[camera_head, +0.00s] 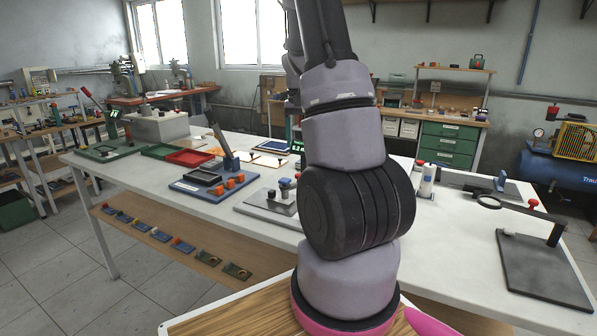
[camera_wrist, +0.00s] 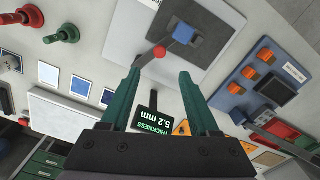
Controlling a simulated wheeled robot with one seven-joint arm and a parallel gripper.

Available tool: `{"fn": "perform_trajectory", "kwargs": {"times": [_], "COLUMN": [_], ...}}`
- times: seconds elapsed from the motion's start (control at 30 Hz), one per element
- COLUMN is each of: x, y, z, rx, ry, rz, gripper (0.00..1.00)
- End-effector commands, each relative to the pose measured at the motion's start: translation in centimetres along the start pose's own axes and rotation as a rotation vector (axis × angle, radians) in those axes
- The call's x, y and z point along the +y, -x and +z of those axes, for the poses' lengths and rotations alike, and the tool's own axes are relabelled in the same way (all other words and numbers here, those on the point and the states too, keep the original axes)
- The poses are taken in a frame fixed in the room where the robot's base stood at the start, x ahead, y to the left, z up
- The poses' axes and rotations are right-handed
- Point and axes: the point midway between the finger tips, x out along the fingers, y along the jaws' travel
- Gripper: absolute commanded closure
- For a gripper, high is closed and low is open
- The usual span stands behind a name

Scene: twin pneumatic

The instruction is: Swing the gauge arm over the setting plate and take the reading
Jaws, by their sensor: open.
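In the wrist view my gripper (camera_wrist: 159,73) has its two green fingers apart with nothing between the tips. Just beyond the tips is a red knob (camera_wrist: 160,52) on a short arm from a blue block (camera_wrist: 184,35), apparently the gauge arm. The block stands over a dark grey plate (camera_wrist: 206,20) on a pale base; I cannot tell if this is the setting plate. A black display (camera_wrist: 153,125) reads "THICKNESS 5.2 mm", upside down. In the head view a similar red knob (camera_head: 271,194) and dark plate (camera_head: 268,203) show beside my arm. My gripper is hidden there.
A blue board with orange blocks (camera_wrist: 249,73) is close beside the base; it also shows in the head view (camera_head: 213,187). Green and red knobs (camera_wrist: 66,34) are at the upper left.

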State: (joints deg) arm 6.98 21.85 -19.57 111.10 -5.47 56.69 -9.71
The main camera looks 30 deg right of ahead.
Motion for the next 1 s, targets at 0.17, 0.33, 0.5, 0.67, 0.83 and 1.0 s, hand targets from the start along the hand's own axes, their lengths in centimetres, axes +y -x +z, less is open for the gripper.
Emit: {"fn": "perform_trajectory", "kwargs": {"times": [0.17, 0.33, 0.5, 0.67, 0.83, 1.0], "x": [0.1, 0.1, 0.1, 0.1, 0.0, 0.0], "y": [-1.9, -5.2, -8.2, -10.1, -10.8, -10.8], "z": [0.0, 0.0, 0.0, 0.0, -0.1, 0.0], "rx": [-0.005, -0.005, -0.005, -0.003, 0.0, 0.0], "ry": [-0.001, -0.001, -0.001, -0.002, -0.001, -0.001], "rz": [0.003, 0.003, 0.003, 0.002, 0.001, 0.001], "gripper": [0.38, 0.38, 0.38, 0.38, 0.38, 0.38]}}
